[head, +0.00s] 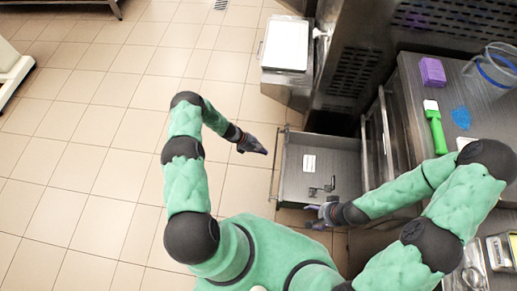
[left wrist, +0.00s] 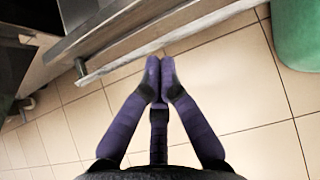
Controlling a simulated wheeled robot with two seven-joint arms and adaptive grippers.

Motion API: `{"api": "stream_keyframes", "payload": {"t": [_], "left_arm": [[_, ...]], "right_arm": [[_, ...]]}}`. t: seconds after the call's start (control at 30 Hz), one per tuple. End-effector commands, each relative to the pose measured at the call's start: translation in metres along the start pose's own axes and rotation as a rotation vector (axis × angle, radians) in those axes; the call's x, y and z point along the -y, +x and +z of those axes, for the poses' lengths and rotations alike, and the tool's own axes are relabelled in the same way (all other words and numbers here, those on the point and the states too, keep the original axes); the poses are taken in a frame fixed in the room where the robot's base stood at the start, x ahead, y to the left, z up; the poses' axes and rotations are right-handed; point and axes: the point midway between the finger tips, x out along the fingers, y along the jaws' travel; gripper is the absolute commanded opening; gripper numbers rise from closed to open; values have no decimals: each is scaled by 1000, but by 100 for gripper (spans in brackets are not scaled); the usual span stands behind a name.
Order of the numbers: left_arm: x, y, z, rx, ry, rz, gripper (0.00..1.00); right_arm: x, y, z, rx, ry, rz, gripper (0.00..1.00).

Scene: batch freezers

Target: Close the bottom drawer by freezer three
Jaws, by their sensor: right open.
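The open bottom drawer (head: 345,160) is a grey metal box pulled out to the left from under the counter. Its front with a long bar handle (head: 273,165) faces left. Inside lie a white label-like rectangle and a small dark item I cannot identify. My left gripper (head: 262,150) is just left of the drawer front, empty, apart from it. In the left wrist view its purple fingers (left wrist: 160,68) meet at the tips, with the drawer's bar handle (left wrist: 185,32) just beyond them. My right gripper (head: 312,216) is open at the drawer's near side, partly overlapping its edge.
A freezer with a white-topped box (head: 286,45) stands beyond the drawer. The counter (head: 415,75) at right holds a purple block (head: 432,71), a green tool (head: 435,128), a blue piece (head: 461,117) and a clear container (head: 495,68).

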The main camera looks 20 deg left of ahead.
Motion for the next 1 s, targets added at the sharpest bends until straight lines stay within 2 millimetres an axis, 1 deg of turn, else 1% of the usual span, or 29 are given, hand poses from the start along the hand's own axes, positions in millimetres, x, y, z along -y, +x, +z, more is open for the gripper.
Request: {"api": "stream_keyframes", "payload": {"t": [0.03, 0.2, 0.3, 0.4, 0.6, 1.0], "left_arm": [[0, 13, -2, 0, 1, -1, 0], [0, 42, -2, 0, 2, -2, 0], [0, 50, 12, -1, 4, -1, 0], [0, 58, 20, -1, 4, -1, 0], [0, 64, 28, -2, 2, 0, 0], [0, 64, 29, -1, 1, 0, 0]], "right_arm": [[-2, 7, 0, 0, 0, 0, 71], [-6, 18, -1, 0, 0, 0, 71], [-7, 21, -1, 0, 0, 0, 71], [-8, 24, -1, 0, 0, 0, 71], [-9, 26, -1, -1, 0, 0, 71], [-9, 25, -1, -1, 0, 0, 71]]}}
